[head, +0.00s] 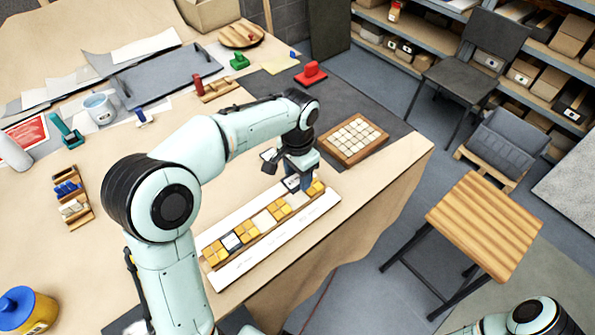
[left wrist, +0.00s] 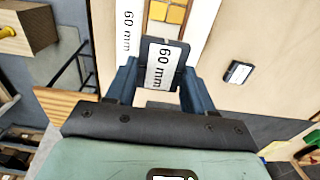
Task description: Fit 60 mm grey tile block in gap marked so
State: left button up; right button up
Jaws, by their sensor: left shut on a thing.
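My left gripper (head: 298,188) is shut on the grey tile block (left wrist: 164,66), whose white top label reads 60 mm. In the left wrist view my two blue fingers (left wrist: 160,88) grip it from both sides. The mosaic panel (head: 233,242) is a long row of yellow, white and dark tiles on a white strip (head: 325,206). The strip carries a 60 mm mark (left wrist: 128,30) beside the held block. The block is at the row, close to yellow tiles (left wrist: 176,14). Whether it is seated or just above, I cannot tell; the gripper hides the gap.
A small dark labelled block (left wrist: 240,72) lies apart on the table. A wooden tray of pale tiles (head: 378,135) stands beyond the panel, near the table edge. A red-handled tool (head: 311,74) and a mug (head: 99,109) are farther back. A stool (head: 487,225) stands right.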

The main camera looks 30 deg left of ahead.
pick_arm(q)
jog(key=b, duration=0.3)
send_over(297, 198)
jog(key=shift+f, duration=2.85)
jog(key=shift+w, duration=0.1)
pick_arm(e)
jog(key=s+f, duration=0.2)
jog(key=f, duration=0.1)
jog(key=shift+f, duration=0.25)
pick_arm(q)
jog(key=shift+p, duration=0.4)
pick_arm(e)
jog(key=shift+w+r, duration=0.15)
jog(key=shift+r, duration=0.2)
pick_arm(q)
jog(key=shift+f+b, duration=0.65)
jog(key=shift+f, duration=0.55)
pick_arm(e)
jog(key=shift+s+f, duration=0.4)
jog(key=shift+f, duration=0.3)
pick_arm(q)
jog(key=o, duration=1.2)
jog(key=shift+c, duration=0.2)
jog(key=shift+r, duration=0.15)
